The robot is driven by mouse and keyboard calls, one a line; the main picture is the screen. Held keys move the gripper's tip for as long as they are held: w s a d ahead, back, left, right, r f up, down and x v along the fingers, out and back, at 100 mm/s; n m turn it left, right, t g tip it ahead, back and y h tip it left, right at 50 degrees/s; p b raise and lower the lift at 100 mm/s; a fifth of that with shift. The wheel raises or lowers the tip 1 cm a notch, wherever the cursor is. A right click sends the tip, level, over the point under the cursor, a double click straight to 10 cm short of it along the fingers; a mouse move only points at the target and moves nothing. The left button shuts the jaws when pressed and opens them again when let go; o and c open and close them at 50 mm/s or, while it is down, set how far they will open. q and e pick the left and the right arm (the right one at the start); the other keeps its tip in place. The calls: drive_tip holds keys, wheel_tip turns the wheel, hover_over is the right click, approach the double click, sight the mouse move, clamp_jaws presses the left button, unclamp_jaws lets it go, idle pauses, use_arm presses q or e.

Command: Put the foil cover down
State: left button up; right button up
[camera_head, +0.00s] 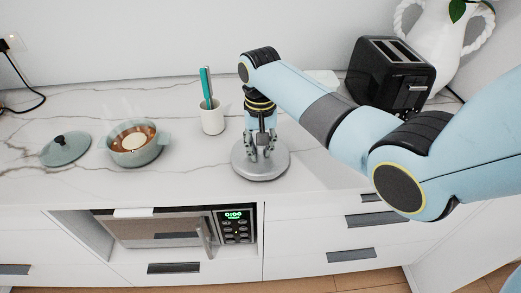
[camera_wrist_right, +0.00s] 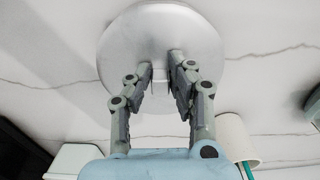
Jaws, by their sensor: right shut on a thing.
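The foil cover (camera_head: 240,165) is a round silver disc with a small raised handle in its middle. It is level, at the counter in the middle of the head view; I cannot tell for certain whether it touches the top. My right gripper (camera_head: 262,153) points straight down over its centre, shut on the handle. In the right wrist view the cover (camera_wrist_right: 160,25) fills the top middle, with the handle between the fingertips (camera_wrist_right: 162,80). My left gripper is not in view.
A white cup (camera_head: 212,118) with a teal-handled utensil stands left of the cover. Further left are a green pot (camera_head: 134,155) with food and its lid (camera_head: 65,149). A black toaster (camera_head: 390,75) stands right. A microwave (camera_head: 165,232) sits below the counter. Counter between pot and cover is clear.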

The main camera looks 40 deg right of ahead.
sight(260, 149)
drive_tip(key=shift+f, duration=0.65)
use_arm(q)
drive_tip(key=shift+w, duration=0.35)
use_arm(e)
drive_tip(key=o, duration=0.8)
drive_tip(key=shift+f, duration=0.15)
drive_tip(key=shift+c, duration=0.2)
wheel_tip(260, 149, up, 12)
drive_tip(key=shift+r, duration=0.2)
